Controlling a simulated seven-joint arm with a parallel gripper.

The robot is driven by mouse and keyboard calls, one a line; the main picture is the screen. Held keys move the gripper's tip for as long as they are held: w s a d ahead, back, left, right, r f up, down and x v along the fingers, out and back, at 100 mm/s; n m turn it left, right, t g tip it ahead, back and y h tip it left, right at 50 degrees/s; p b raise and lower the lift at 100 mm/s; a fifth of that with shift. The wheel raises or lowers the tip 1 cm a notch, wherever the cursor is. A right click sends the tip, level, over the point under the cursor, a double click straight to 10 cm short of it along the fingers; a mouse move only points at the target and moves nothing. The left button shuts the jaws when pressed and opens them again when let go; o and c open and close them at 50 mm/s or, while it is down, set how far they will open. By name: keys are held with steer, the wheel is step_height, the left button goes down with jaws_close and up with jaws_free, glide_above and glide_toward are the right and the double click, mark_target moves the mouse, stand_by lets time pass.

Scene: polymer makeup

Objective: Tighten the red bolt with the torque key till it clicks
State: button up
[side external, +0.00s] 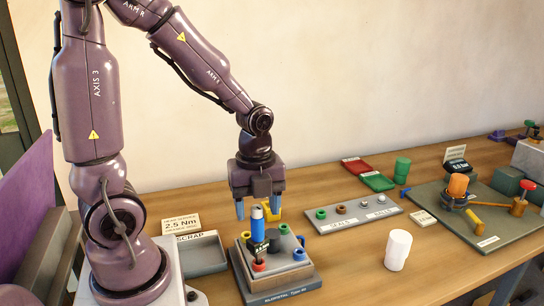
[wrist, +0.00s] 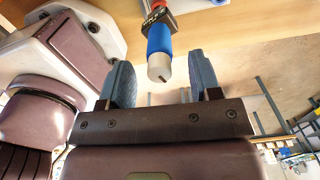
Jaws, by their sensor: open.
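The torque key (side external: 257,226) has a blue handle, a pale end cap and a black labelled body. It stands roughly upright over the red bolt (side external: 259,266) at the front of the grey block (side external: 278,283); whether it is fully seated I cannot tell. My gripper (side external: 259,210) is open above the block, fingers pointing down on either side of the handle's top. In the wrist view, the torque key's blue handle (wrist: 160,40) has its end cap near the level of the fingertips (wrist: 160,58), with gaps at both sides.
Blue (side external: 298,254) and green (side external: 284,229) bolts sit on the same block. A scrap tray (side external: 203,252) lies left, below a "2.5 Nm" sign (side external: 181,224). A white cylinder (side external: 398,250) stands right. A labelled grey plate (side external: 350,214) lies behind; a dark tool board (side external: 460,235) is farther right.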

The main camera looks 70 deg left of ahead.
step_height(320, 180, up, 9)
steer(key=shift+f, duration=0.1)
steer(key=shift+s+r+n, duration=0.1)
steer(key=shift+r+n, duration=0.2)
steer(key=shift+r, duration=0.1)
steer(key=m, duration=3.3)
steer(key=shift+f, duration=0.3)
glide_toward(258, 242)
steer(key=f, duration=0.2)
steer(key=a+f, duration=0.1)
steer(key=f, duration=0.2)
steer(key=shift+a, duration=0.1)
